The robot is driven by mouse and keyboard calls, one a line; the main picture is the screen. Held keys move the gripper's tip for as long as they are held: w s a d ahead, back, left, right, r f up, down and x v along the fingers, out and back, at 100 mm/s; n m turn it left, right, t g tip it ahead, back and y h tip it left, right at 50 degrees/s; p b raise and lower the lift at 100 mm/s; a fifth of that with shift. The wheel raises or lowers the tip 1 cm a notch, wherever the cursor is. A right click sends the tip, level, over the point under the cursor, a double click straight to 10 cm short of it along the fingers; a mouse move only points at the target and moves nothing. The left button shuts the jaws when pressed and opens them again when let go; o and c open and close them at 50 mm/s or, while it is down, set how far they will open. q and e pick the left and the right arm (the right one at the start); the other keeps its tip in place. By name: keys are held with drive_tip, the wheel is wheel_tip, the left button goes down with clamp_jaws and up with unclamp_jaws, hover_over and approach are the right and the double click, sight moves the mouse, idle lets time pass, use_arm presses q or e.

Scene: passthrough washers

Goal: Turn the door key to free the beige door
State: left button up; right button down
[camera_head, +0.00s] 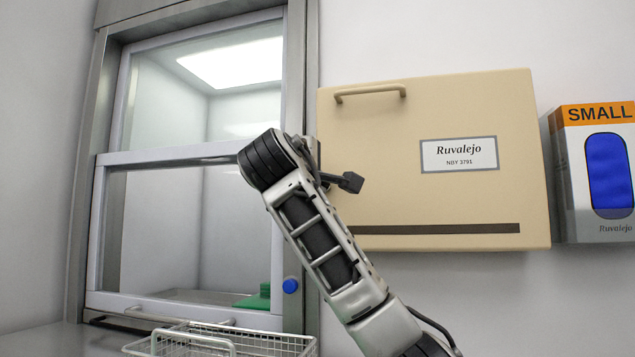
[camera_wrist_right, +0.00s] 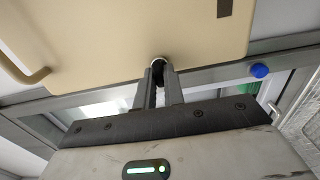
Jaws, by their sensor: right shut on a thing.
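The beige door (camera_head: 400,140) is a wall-mounted panel with a handle (camera_head: 370,91) at its upper left and a "Ruvalejo NBY 3791" label. It looks closed. In the right wrist view the beige door (camera_wrist_right: 130,35) fills the upper part. My right gripper (camera_wrist_right: 158,82) is at the door's edge, its fingers shut on the door key. Only a small, round, silvery part (camera_wrist_right: 158,62) shows at the fingertips; the rest of the key is hidden. In the head view my right arm covers the key and the fingers. My left gripper is in neither view.
A glazed sash cabinet (camera_head: 101,230) stands left of the door, with a blue knob (camera_head: 290,286) on its frame. A wire basket (camera_head: 225,340) sits below at the front. A "SMALL" box dispenser (camera_head: 592,115) hangs to the right.

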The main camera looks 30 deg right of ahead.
idle(0.4)
drive_tip(key=c, duration=1.5)
unclamp_jaws()
drive_tip(key=shift+a, duration=0.1)
drive_tip(key=shift+c, duration=0.2)
